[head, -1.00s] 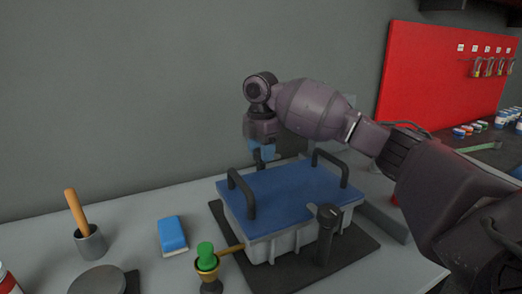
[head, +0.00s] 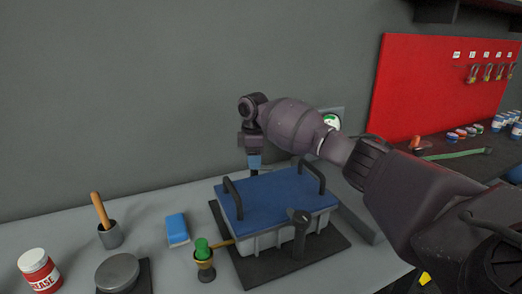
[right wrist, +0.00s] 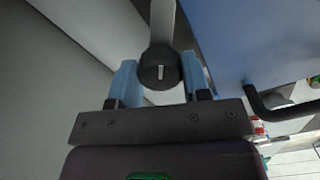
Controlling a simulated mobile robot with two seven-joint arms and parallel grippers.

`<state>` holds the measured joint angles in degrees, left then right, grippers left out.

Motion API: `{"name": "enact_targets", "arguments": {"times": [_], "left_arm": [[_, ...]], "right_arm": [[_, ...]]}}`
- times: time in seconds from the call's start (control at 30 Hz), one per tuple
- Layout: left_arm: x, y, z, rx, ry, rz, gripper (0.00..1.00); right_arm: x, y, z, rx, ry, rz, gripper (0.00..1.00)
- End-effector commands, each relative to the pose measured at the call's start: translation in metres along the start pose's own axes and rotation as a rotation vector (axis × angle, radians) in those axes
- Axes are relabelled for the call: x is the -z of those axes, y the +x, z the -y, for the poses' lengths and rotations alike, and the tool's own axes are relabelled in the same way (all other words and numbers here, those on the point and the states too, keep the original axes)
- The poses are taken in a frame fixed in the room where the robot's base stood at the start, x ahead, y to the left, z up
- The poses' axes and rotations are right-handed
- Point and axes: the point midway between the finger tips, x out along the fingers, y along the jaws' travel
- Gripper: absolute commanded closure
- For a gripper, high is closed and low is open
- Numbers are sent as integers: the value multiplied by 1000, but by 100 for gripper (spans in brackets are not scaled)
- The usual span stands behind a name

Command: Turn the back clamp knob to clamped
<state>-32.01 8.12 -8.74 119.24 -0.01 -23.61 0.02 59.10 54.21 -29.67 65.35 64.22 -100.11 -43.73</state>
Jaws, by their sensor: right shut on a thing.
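The back clamp knob (right wrist: 159,70) is a dark round knob with a short pale mark, in the right wrist view. It sits between the blue fingers of my right gripper (right wrist: 160,82), which is shut on it. In the head view my right gripper (head: 254,164) points down behind the back edge of the blue-topped box (head: 270,192), and the knob is mostly hidden there. A second, front clamp knob (head: 301,216) stands on a dark post at the box's front side. My left gripper is not in view.
The box has two black handles and sits on a dark base plate (head: 262,270). A green-topped brass piece (head: 204,260), a blue sponge (head: 177,229), a cup with a wooden handle (head: 110,236) and a grease can (head: 38,271) stand left. The wall is close behind.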

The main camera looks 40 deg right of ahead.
Motion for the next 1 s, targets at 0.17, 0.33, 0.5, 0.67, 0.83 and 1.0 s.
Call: {"name": "enact_targets", "arguments": {"times": [0.17, 0.33, 0.5, 0.67, 0.83, 1.0], "left_arm": [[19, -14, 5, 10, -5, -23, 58], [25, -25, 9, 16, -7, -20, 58], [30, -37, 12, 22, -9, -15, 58], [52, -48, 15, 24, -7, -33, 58], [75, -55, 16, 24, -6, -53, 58], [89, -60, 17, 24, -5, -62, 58]], "right_arm": [[1, -9, 2, 0, 166, -6, 80], [1, -8, 2, 2, 327, -4, 80], [1, -6, 2, 4, 490, -2, 80], [1, -4, 2, 6, 635, 0, 80], [1, -2, 2, 7, 773, 1, 80], [1, -1, 2, 6, 880, 3, 80]]}}
